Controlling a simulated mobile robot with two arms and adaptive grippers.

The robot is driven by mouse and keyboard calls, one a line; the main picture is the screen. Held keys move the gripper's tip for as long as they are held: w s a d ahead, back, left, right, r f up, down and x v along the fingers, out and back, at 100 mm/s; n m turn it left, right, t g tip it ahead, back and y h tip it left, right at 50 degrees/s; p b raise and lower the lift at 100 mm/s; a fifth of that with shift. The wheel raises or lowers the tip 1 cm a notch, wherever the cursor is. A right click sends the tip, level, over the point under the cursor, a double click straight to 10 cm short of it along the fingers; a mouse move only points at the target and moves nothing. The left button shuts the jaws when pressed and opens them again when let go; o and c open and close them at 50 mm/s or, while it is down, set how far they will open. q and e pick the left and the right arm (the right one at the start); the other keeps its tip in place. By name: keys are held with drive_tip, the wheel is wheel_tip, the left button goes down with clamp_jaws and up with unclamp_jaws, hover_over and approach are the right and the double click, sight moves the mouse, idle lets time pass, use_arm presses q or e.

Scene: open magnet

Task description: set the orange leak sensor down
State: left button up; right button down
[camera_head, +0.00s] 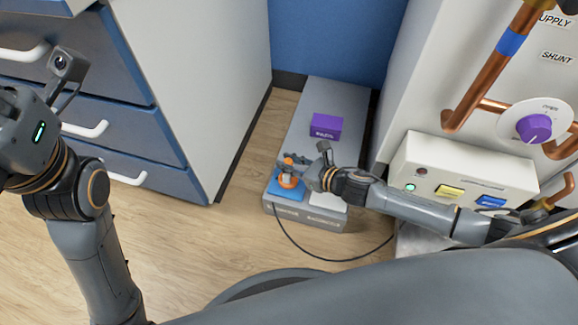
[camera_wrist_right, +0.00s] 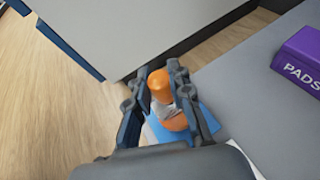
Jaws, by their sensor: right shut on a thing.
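The orange leak sensor (camera_head: 288,180) is in my right gripper (camera_head: 299,171), low over the blue pad at the front left of the grey platform. In the right wrist view the orange sensor (camera_wrist_right: 160,84) shows between the two dark fingers of the right gripper (camera_wrist_right: 160,88), which are shut on it. The blue pad (camera_head: 286,193) lies under the sensor; I cannot tell whether they touch. A black cable (camera_head: 300,247) runs across the floor from the platform's front. My left arm is at the left of the head view, but its fingertips are out of view.
The grey platform (camera_head: 335,100) carries a purple PADS box (camera_head: 326,126) and a white pad (camera_head: 327,201) beside the blue one. A drawer cabinet (camera_head: 215,90) stands left. A white control box (camera_head: 455,170) and copper pipes (camera_head: 490,75) stand right. Wooden floor is open in front.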

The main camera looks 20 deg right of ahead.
idle(0.3)
drive_tip(key=shift+f, duration=0.2)
drive_tip(key=c, duration=1.2)
unclamp_jaws()
